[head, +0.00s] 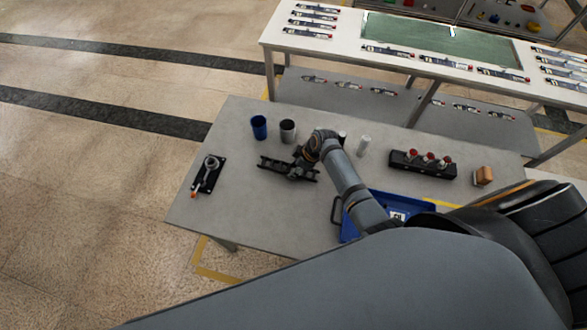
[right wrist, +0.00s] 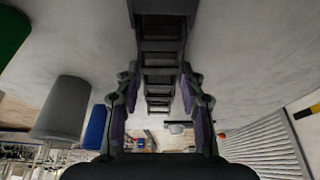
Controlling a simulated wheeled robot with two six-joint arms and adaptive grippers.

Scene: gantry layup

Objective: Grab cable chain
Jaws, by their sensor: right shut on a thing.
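Whether the chain is lifted off the table I cannot tell. My left gripper does not show.
A blue cup (head: 259,127) and a dark cup (head: 288,131) stand behind the chain. A black bracket (head: 207,178) lies left. A white cylinder (head: 364,146), a black block with red knobs (head: 405,162), a tan block (head: 483,176) and a blue tray (head: 382,196) are right.

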